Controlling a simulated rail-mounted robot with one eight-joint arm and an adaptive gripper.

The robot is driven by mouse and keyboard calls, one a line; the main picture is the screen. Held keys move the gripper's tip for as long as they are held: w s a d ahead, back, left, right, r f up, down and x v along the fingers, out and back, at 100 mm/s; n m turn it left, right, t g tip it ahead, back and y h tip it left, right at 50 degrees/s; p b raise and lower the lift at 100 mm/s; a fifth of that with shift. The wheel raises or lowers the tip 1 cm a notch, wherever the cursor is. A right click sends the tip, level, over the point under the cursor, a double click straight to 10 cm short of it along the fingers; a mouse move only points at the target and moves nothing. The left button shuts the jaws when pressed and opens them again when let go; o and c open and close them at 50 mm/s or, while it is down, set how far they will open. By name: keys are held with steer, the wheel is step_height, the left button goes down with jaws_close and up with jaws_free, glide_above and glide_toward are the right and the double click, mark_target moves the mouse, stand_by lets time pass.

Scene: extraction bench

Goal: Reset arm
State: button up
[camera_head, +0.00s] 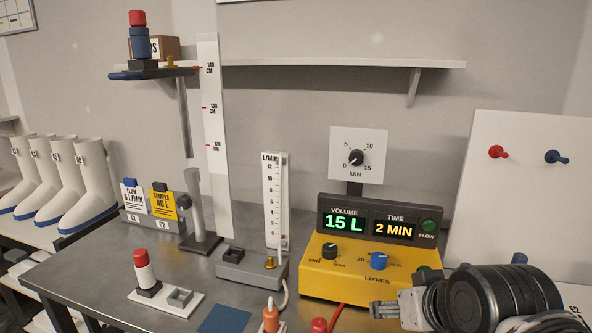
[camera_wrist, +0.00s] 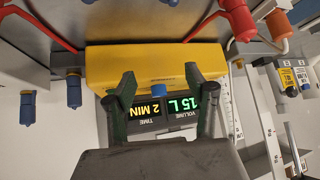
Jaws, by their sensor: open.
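My gripper (camera_wrist: 160,78) is open and empty in the wrist view, its two dark fingers apart. The yellow pump (camera_wrist: 140,66) shows upside down beyond them, with its blue knob (camera_wrist: 158,91) between the fingers. The pump's display (camera_head: 368,225) reads 15 L and 2 MIN. A black knob (camera_head: 330,251) and a blue knob (camera_head: 379,260) sit on its front.
A flow meter (camera_head: 276,200) stands left of the pump. A red-and-white vial (camera_head: 146,272) stands in a white holder. Two cards (camera_head: 163,203) sit in a rack at left. A pegboard (camera_head: 530,190) rises at right, and a shelf (camera_head: 330,64) runs above.

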steer(key=shift+g+h, duration=0.5)
steer(key=shift+g, duration=0.3)
steer(key=s+d+f, duration=0.2)
steer(key=s, duration=0.1)
steer(key=s+d+f, duration=0.1)
steer(key=shift+s+f, duration=0.2)
steer(key=shift+s, duration=0.05)
